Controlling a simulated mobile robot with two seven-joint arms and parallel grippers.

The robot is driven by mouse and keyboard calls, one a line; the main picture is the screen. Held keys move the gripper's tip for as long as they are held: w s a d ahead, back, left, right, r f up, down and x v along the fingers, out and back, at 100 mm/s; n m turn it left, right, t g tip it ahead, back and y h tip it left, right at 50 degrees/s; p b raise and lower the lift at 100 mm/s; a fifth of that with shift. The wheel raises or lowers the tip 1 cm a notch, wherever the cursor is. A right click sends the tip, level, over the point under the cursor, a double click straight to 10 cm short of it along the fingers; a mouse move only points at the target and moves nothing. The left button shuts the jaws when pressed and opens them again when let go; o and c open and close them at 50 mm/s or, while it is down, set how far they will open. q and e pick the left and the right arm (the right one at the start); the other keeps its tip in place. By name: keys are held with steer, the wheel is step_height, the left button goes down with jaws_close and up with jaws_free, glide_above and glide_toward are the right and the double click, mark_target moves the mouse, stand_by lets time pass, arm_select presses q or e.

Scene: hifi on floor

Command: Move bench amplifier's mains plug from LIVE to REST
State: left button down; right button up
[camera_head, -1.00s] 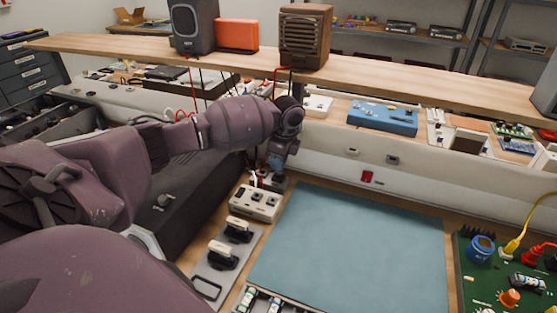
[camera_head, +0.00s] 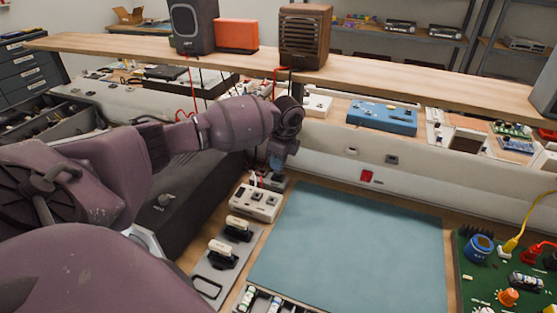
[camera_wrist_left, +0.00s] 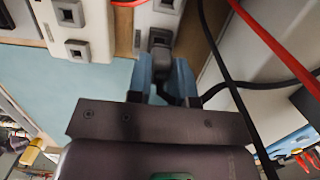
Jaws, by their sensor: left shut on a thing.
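My left gripper (camera_head: 276,163) points down over a small socket block (camera_head: 270,180) behind the white multi-socket block (camera_head: 255,202). In the left wrist view its blue fingers (camera_wrist_left: 164,80) are closed on a dark mains plug (camera_wrist_left: 159,42). The plug is at the edge of a pale socket block (camera_wrist_left: 160,14); I cannot tell whether it is still seated in it. The white block with square sockets (camera_wrist_left: 75,28) lies to the left in that view. LIVE and REST labels are not legible. My right gripper is not in view.
A grey plate (camera_head: 213,270) carries two dark pieces with pale tops (camera_head: 238,228). A blue mat (camera_head: 350,240) is clear. Black and red cables (camera_wrist_left: 275,45) hang close to the gripper. A wooden shelf (camera_head: 400,75) spans above the bench.

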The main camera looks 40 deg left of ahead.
arm_select(q)
steer(key=shift+f, duration=0.9)
stand_by(1.1)
steer(key=c, duration=0.9)
jaws_free()
steer(key=shift+c, duration=0.2)
